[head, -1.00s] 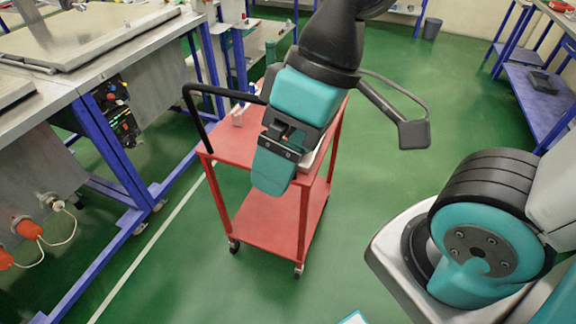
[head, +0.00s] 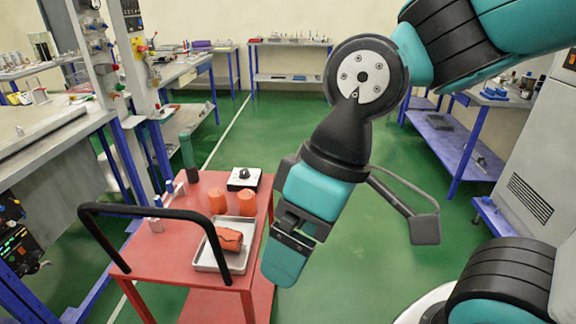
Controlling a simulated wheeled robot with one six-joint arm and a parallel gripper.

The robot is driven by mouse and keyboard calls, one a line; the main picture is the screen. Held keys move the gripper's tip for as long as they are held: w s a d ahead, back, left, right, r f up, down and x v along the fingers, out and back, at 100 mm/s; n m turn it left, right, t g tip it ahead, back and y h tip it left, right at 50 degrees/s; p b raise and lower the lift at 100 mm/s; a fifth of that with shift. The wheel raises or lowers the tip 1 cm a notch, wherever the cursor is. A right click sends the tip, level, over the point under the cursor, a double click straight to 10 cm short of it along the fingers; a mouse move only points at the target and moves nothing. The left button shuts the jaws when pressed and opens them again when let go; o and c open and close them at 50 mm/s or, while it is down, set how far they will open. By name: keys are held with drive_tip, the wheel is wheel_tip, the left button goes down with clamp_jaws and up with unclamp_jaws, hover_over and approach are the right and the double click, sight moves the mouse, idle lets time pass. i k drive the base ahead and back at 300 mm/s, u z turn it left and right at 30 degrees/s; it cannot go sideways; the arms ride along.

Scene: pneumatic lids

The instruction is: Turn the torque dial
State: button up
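The torque dial (head: 244,174) is a black knob on a small white box. The box sits at the far right corner of the red cart's top. My gripper (head: 285,262), with teal and black parts, points downward at the right of the cart. In the picture it is below and to the right of the dial, apart from it. I see the gripper from one side, so the gap between its fingers is hidden.
The red cart (head: 158,262) has a black handle at the near left. On it are two orange cylinders (head: 217,200), a metal tray (head: 207,254) with an orange-brown piece, and a green bottle (head: 188,157). Workbenches line the left. Green floor (head: 300,130) is open behind.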

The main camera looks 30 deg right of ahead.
sight(244, 174)
drive_tip(key=u, duration=0.35)
drive_tip(key=i, duration=0.85)
drive_tip(key=z, duration=0.3)
